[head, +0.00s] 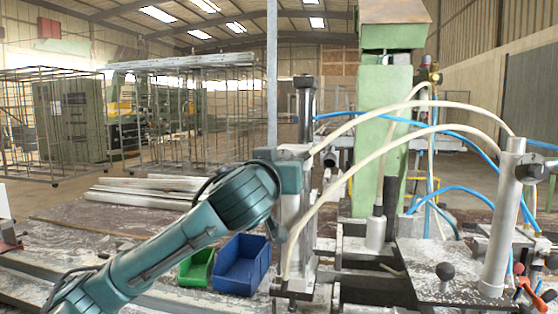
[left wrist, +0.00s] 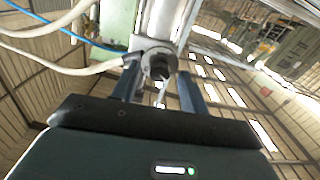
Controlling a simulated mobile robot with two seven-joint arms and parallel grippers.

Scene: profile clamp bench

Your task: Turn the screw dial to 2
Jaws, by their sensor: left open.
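In the left wrist view a round dark knob with a pale collar (left wrist: 157,64) sits at the end of a metal cylinder; it looks like the screw dial, but no numbers are readable. My left gripper (left wrist: 160,82) is open, with one dark finger on each side of the knob. I cannot tell whether the fingers touch it. A thin pale rod hangs below the knob between the fingers. In the head view my left arm reaches up from the lower left to the clamp's metal post (head: 296,222), and its wrist hides the dial and fingertips. My right gripper is not in view.
A blue bin (head: 241,265) and a green bin (head: 197,268) stand below my left arm. The green machine column (head: 381,130), pale and blue hoses, and a metal cylinder (head: 502,220) crowd the right side. Metal profiles (head: 150,190) lie on the bench behind my arm.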

